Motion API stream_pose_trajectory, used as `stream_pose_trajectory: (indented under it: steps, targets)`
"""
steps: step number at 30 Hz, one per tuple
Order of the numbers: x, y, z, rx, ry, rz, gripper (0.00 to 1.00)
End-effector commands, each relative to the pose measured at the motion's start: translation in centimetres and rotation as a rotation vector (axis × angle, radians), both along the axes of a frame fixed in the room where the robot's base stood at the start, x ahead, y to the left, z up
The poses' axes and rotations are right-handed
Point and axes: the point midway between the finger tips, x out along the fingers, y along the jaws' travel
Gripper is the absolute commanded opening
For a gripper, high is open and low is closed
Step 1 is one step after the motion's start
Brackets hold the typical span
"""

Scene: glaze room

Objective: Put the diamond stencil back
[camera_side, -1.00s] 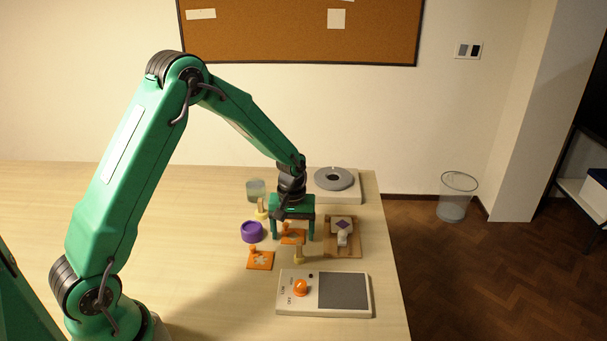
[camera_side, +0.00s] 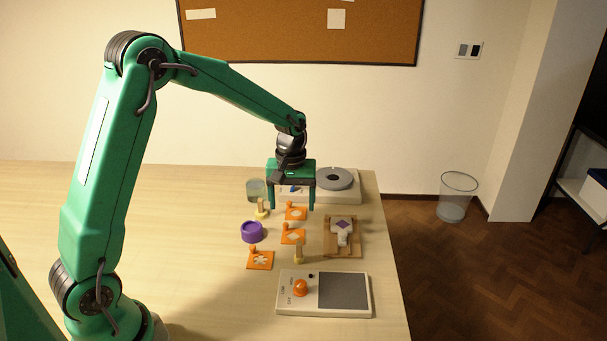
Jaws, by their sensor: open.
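Three small orange stencils with upright knobs lie on the table. The near one (camera_side: 260,261) has a star- or flower-like cut-out. The middle one (camera_side: 291,239) and the far one (camera_side: 297,214) have pale cut-outs; the middle one looks like a diamond, but both are too small to be sure. My gripper (camera_side: 292,207) is open and empty, fingers pointing down, raised above the table near the far stencil. A wooden holder (camera_side: 331,250) to the right carries a pale tile with a purple diamond (camera_side: 342,225) and a white piece in front of it.
A purple round pot (camera_side: 252,232), a glass jar (camera_side: 256,190) and two pale-handled tools (camera_side: 262,210) (camera_side: 298,254) stand close by. A white device with a grey disc (camera_side: 336,179) is behind; a device with an orange knob (camera_side: 300,288) is in front. The table's left is clear.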

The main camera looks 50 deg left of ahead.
Motion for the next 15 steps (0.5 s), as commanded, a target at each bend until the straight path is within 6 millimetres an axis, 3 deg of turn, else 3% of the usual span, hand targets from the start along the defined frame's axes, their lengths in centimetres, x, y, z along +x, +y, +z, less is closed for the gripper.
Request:
stream_pose_trajectory:
  steps: [6, 15]
  targets:
    - [0.0, 0.0, 2.1, 0.000, -0.001, 0.000, 0.75]
    - [0.0, 0.0, 2.5, -0.001, 0.001, 0.000, 0.75]
